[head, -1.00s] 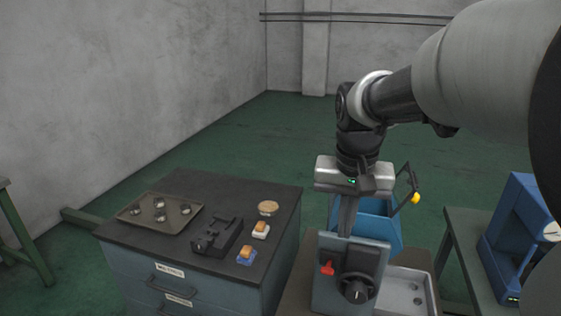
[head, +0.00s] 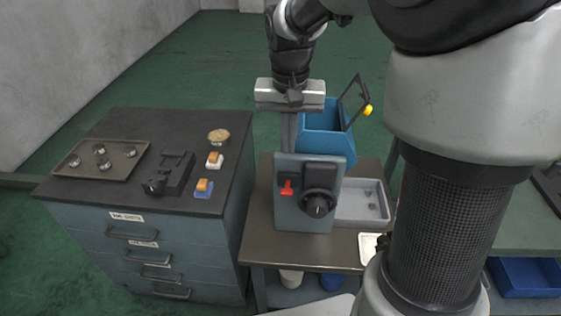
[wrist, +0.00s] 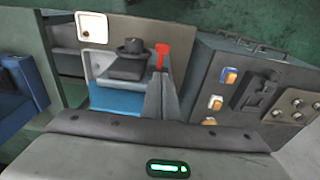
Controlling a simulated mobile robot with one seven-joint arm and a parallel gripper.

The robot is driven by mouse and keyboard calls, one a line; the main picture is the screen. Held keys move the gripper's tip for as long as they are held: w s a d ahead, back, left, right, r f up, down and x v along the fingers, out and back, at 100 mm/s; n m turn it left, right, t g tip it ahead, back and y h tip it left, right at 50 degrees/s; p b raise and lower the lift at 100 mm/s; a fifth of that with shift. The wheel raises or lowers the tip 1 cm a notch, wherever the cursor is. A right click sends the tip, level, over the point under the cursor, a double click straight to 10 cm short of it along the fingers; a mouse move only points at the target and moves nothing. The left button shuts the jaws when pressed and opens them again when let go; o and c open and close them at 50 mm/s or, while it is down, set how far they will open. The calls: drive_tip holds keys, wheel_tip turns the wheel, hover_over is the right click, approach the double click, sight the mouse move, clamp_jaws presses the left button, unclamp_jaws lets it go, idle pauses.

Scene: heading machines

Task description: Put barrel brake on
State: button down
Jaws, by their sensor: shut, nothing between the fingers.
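The bench machine has a grey-blue front panel (head: 335,221) with a black round handwheel (head: 318,203) and a red lever (head: 287,187). A blue barrel-like bin (head: 325,140) sits behind the panel, with a black yellow-tipped bar (head: 357,103) at its right. No label shows which part is the barrel brake. My gripper (head: 290,148) is shut and empty, pointing down at the panel's top left; its tips may be hidden behind the panel. In the wrist view the closed fingers (wrist: 160,82) overlap the line of sight towards the red lever (wrist: 162,54).
A drawer cabinet (head: 125,197) at left holds a tray of round parts (head: 68,170), a black fixture (head: 167,174) and orange-topped switches (head: 214,160). A grey tray (head: 350,215) lies right of the panel. My arm fills the right side. Green floor is open behind.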

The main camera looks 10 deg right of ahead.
hover_over(288, 188)
drive_tip(key=f, duration=0.5)
drive_tip(key=w+f, duration=0.1)
drive_tip(key=f, duration=0.1)
drive_tip(key=shift+d+f, duration=0.1)
drive_tip(key=shift+f, duration=0.15)
drive_tip(key=shift+s+f, duration=0.3)
drive_tip(key=shift+f, duration=0.2)
drive_tip(key=shift+s+f, duration=0.25)
drive_tip(key=shift+f, duration=0.25)
drive_tip(key=shift+s+a+f, duration=0.25)
drive_tip(key=shift+f, duration=0.35)
drive_tip(key=shift+f, duration=0.1)
